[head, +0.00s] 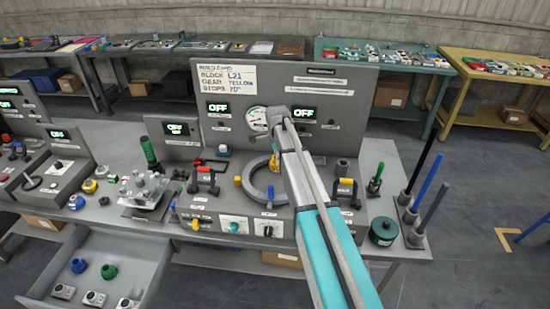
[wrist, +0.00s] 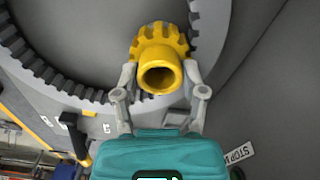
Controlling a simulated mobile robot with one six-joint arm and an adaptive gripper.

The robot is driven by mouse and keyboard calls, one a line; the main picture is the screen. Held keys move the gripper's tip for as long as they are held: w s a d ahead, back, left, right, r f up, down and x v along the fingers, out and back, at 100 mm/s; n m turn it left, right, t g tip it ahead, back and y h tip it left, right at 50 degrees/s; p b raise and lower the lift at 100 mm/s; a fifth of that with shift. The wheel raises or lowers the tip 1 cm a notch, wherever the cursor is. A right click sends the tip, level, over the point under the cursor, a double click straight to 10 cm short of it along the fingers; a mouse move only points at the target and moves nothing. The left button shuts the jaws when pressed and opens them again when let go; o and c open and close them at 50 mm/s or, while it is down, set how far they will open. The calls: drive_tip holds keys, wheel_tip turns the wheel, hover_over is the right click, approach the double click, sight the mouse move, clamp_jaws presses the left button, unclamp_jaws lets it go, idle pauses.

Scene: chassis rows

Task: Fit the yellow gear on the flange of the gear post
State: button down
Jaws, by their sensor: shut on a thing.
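The yellow gear (wrist: 150,45), a toothed piece with a hollow round collar, is between the two fingers of my gripper (wrist: 161,72) in the wrist view. The gripper is shut on it, with the collar's open end facing the camera. In the head view a bit of the yellow gear (head: 273,162) shows beside my arm, over the large grey toothed ring (head: 247,181). In the wrist view the ring (wrist: 207,35) lies behind and around the gear; I cannot tell whether they touch. I cannot make out the gear post's flange, and my arm hides part of the ring.
The console's back panel (head: 222,82) with a gauge and OFF displays rises behind the ring. Tall rods (head: 425,160) stand at the bench's right end. An open drawer (head: 125,262) juts out at the lower left.

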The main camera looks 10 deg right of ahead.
drive_tip(key=shift+f+b, duration=0.4)
drive_tip(key=shift+f, duration=0.1)
drive_tip(key=shift+c, duration=0.4)
unclamp_jaws()
drive_tip(key=shift+r, duration=0.15)
